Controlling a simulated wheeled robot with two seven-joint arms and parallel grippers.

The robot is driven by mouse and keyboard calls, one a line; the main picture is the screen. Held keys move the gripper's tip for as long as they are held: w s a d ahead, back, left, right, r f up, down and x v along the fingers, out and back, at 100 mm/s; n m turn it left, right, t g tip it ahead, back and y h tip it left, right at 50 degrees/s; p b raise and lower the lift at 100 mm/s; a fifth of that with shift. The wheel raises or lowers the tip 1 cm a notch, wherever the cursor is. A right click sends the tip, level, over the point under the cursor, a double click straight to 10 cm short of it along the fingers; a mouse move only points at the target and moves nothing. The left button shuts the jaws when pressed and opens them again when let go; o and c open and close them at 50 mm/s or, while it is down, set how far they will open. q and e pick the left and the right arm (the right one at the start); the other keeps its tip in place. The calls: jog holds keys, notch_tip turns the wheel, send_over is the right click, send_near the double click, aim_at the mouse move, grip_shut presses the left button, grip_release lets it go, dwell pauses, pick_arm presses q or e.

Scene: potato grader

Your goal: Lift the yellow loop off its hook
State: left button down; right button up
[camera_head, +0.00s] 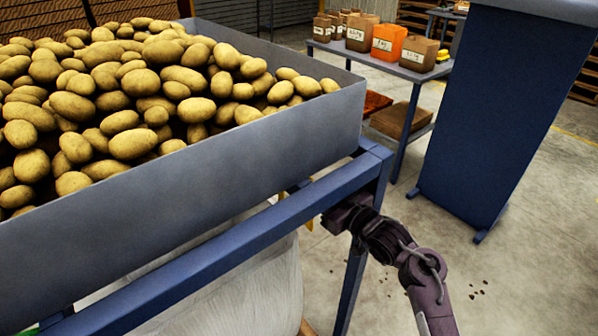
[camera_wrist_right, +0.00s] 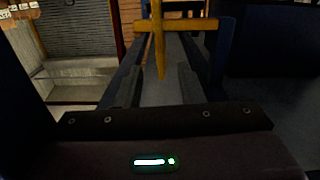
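In the right wrist view a yellow cross-shaped piece (camera_wrist_right: 158,40), which looks like the yellow loop, shows a level bar and an upright part with a pointed lower end. It stands just ahead of my right gripper (camera_wrist_right: 160,85), whose fingers are apart with the lower end appearing in line with the gap. I cannot tell whether they touch it. No hook can be made out clearly. In the head view my right arm reaches in from the lower right, its gripper (camera_head: 345,212) under the blue frame's corner, fingers hidden. Small yellow bits (camera_head: 283,195) show beside it. My left gripper is out of view.
A grey hopper (camera_head: 200,165) full of potatoes (camera_head: 130,95) stands on a blue frame (camera_head: 240,235), with a whitish sack (camera_head: 255,285) below. A blue panel (camera_head: 500,110) and a table (camera_head: 405,70) with labelled boxes stand behind. Floor at right is open.

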jog(key=x, duration=0.5)
jog(key=p+x, duration=0.1)
jog(key=x, duration=0.2)
jog(key=shift+s+a+r, duration=0.1)
jog(key=shift+r, duration=0.2)
grip_shut()
